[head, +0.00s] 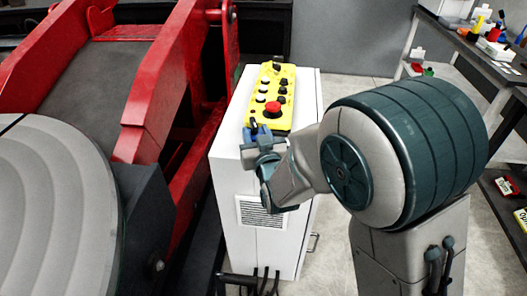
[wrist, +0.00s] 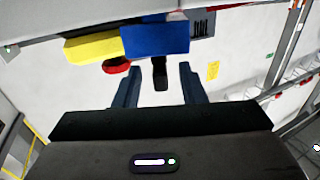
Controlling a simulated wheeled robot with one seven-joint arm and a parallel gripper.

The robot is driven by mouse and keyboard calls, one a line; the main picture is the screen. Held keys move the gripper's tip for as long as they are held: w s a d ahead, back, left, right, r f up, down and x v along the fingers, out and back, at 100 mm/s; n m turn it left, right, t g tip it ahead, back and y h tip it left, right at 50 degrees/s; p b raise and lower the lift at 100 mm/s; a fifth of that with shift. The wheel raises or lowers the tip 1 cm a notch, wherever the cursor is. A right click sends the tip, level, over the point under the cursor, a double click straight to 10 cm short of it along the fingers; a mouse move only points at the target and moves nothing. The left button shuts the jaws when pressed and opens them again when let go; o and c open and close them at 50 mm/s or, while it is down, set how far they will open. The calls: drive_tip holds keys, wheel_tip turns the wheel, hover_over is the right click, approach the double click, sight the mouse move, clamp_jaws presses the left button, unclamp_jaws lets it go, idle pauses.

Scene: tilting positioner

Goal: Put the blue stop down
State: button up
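A blue block (wrist: 156,40), which looks like the blue stop, shows in the wrist view just beyond my fingertips, beside the yellow control box. A short black piece (wrist: 160,73) at it reaches between my fingers, with gaps on both sides. In the head view only a small blue patch (head: 262,131) shows at the near end of the yellow control box (head: 287,98); my gripper hides the rest. My gripper (head: 259,141) is at that near end. In the wrist view my gripper (wrist: 157,70) has its fingers apart, gripping nothing that I can see.
The yellow box carries a red button (head: 272,108) and several black knobs, and lies on a white cabinet (head: 228,150). A red tilting frame (head: 165,85) and a round grey table (head: 55,210) stand left. A workbench (head: 485,60) with small items is at right.

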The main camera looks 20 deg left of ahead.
drive_tip(key=b+v, duration=0.1)
drive_tip(key=v, duration=0.8)
